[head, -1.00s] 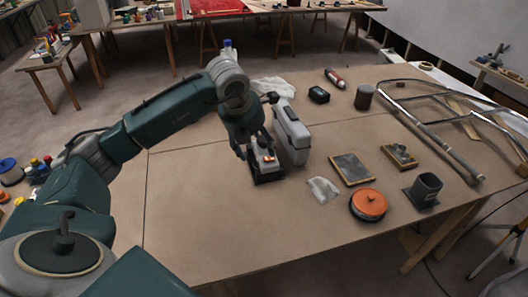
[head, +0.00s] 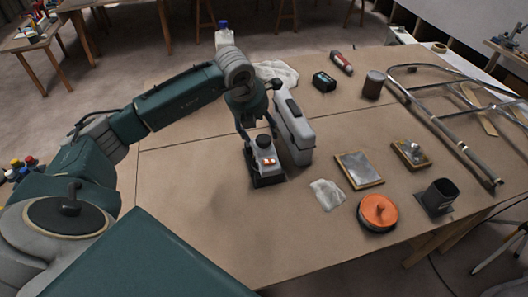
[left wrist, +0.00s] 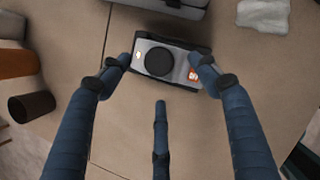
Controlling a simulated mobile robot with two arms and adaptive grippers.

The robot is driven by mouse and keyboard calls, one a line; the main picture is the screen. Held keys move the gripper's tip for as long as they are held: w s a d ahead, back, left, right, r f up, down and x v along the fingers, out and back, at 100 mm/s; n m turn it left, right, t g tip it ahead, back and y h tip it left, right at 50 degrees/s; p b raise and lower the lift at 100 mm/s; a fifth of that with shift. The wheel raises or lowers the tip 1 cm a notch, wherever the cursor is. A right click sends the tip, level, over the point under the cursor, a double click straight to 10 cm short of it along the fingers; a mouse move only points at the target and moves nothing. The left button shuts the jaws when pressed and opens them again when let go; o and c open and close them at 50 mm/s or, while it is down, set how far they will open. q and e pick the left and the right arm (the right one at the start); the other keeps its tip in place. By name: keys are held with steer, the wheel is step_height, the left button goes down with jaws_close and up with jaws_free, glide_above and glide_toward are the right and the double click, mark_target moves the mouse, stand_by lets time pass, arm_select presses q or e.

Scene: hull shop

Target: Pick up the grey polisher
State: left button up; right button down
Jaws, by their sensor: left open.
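The grey polisher (head: 263,157), with a round black knob, an orange-marked label and a dark base, stands on the brown workbench. It also shows in the left wrist view (left wrist: 180,62), near the top centre. My left gripper (head: 259,134) is open just above the polisher. In the left wrist view, two of its blue fingers (left wrist: 166,64) spread to either side of the polisher, and a third lies below it in the picture. Whether any finger touches it I cannot tell. My right gripper is in no view.
A tall grey case (head: 294,132) stands close to the right of the polisher. The bench's front left is clear.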

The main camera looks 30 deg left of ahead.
mark_target(263, 139)
arm_select(q)
steer(key=shift+w+f, duration=0.15)
steer(key=shift+f, duration=0.3)
steer(key=shift+w+a+f, duration=0.1)
steer(key=shift+w+f, duration=0.05)
steer(key=shift+f, duration=0.15)
steer(key=p+x, duration=0.1)
steer(key=x, duration=0.2)
steer(key=p+x, duration=0.1)
steer(key=shift+s+a+f+p, duration=0.1)
steer(key=shift+s+f+p, duration=0.15)
steer(key=shift+f+p, duration=0.05)
steer(key=shift+w+f, duration=0.2)
steer(key=shift+f, duration=0.2)
steer(key=shift+r, duration=0.1)
steer(key=c, duration=1.4)
jaws_close()
steer(key=shift+w+r, duration=0.1)
steer(key=shift+r, duration=0.05)
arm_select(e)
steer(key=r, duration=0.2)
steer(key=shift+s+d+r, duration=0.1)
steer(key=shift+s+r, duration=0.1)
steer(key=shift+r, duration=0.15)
